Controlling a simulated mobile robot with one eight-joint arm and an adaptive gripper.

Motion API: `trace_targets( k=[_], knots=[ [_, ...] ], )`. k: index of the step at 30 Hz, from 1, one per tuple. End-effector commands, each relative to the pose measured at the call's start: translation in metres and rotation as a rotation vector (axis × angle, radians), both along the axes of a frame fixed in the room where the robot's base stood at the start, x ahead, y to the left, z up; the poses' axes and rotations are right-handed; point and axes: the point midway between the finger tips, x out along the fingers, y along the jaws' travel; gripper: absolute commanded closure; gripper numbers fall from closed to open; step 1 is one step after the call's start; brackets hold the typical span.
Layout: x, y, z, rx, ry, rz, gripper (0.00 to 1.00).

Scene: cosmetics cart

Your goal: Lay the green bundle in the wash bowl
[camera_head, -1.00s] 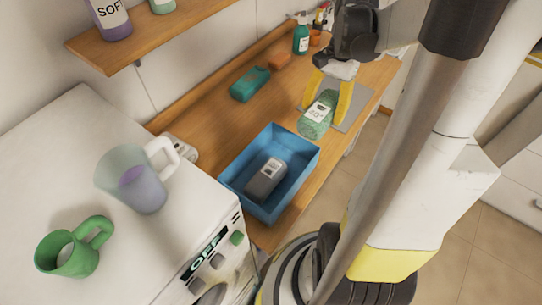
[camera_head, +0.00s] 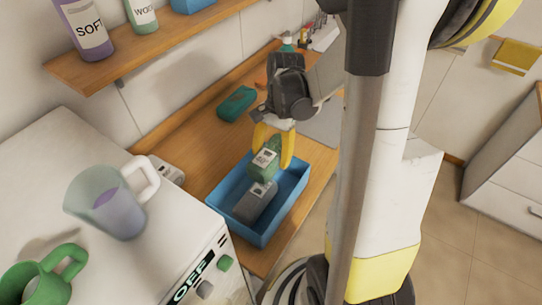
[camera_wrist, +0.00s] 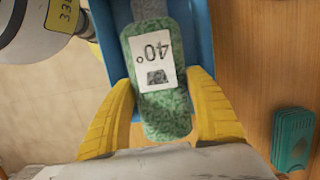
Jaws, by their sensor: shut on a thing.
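The green bundle (camera_head: 264,160) has a white label and is held between the yellow fingers of my gripper (camera_head: 273,150). In the wrist view the bundle (camera_wrist: 163,100) shows its "40°" label, with a yellow finger of my gripper (camera_wrist: 163,112) on each side. The blue wash bowl (camera_head: 284,217) stands on the wooden counter, and the bundle is over its far part. I cannot tell whether the bundle touches the bowl. A grey bundle (camera_head: 251,203) with a label lies inside the bowl, partly overlapped by the green one in this view.
A teal packet (camera_head: 236,104) lies on the counter behind the bowl. A white machine (camera_head: 70,150) at left bears a purple-filled jug (camera_head: 118,205) and a green mug (camera_head: 40,280). A shelf (camera_head: 150,50) with bottles hangs above.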

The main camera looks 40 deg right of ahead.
Motion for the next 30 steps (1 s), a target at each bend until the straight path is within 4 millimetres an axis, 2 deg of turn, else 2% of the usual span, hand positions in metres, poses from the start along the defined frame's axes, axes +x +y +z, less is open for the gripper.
trace_targets(
  k=[19, 20, 21, 30],
  knots=[
    [0.000, 0.000, -0.011, 0.000, 0.000, 0.000, 0.76],
    [0.000, 0.000, -0.011, 0.000, 0.000, 0.000, 0.28],
    [0.000, 0.000, -0.011, 0.000, 0.000, 0.000, 0.16],
    [0.000, 0.000, -0.010, 0.000, 0.000, 0.000, 0.14]
  ],
)
